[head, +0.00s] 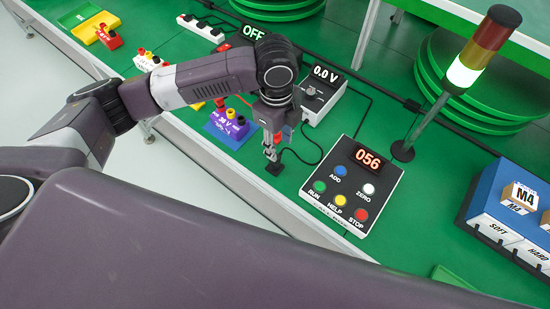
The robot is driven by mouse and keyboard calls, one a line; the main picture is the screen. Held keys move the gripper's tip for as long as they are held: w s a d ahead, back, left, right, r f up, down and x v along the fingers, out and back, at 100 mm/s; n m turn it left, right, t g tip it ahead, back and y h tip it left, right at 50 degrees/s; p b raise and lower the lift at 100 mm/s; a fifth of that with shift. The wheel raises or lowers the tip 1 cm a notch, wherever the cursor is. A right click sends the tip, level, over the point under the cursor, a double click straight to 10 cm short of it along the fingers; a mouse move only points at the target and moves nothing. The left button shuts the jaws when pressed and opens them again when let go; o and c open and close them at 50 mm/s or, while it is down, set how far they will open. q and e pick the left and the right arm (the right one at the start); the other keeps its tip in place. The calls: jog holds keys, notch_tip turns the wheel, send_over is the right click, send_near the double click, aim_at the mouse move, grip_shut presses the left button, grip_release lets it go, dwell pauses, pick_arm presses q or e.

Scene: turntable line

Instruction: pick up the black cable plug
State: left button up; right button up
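The black cable plug (274,169) is a small dark piece low on the green bench, near its front edge. A thin black cable loops from it towards the meter box (321,98) that reads 0.0 V. My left gripper (270,153) points down directly over the plug, with its fingertips at or just above it. The fingers look small and close together; I cannot tell whether they are open or shut, or whether they touch the plug. My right gripper is not in view.
A purple 36 V block (229,130) with coloured terminals stands just left of my gripper. A button panel (352,188) showing 056 is to the right, beside a signal lamp post (426,120). Green round trays (480,90) and a blue bin (490,200) lie farther right.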

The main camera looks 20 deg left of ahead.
pick_arm(q)
jog(key=shift+w+a+r, duration=0.3)
jog(key=shift+a, duration=0.35)
notch_tip(320, 180, down, 8)
jog(key=shift+r+p, duration=0.2)
jog(key=shift+p, duration=0.75)
jog(key=shift+c, duration=0.6)
grip_shut()
